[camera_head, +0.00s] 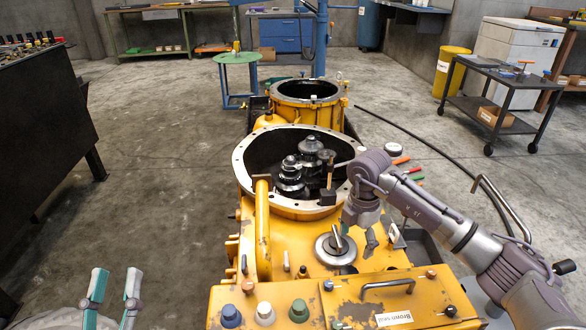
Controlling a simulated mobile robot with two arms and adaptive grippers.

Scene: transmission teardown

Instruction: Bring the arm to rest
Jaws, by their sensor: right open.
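My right arm reaches in from the right over the yellow transmission housing (275,240). My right gripper (368,240) points down above the housing's front top, near a round metal disc with a knob (335,249). Its fingers are apart and I see nothing held between them. My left gripper (114,298) is at the bottom left, over the floor, with its two fingers apart and empty. Dark gears (300,167) sit inside the housing's large open ring.
A yellow panel labelled "Brown seal" (395,319) holds coloured plugs in front. A dark workbench (45,140) stands left and a black cart (500,90) back right. A hose (425,145) crosses the floor. The floor left of the housing is clear.

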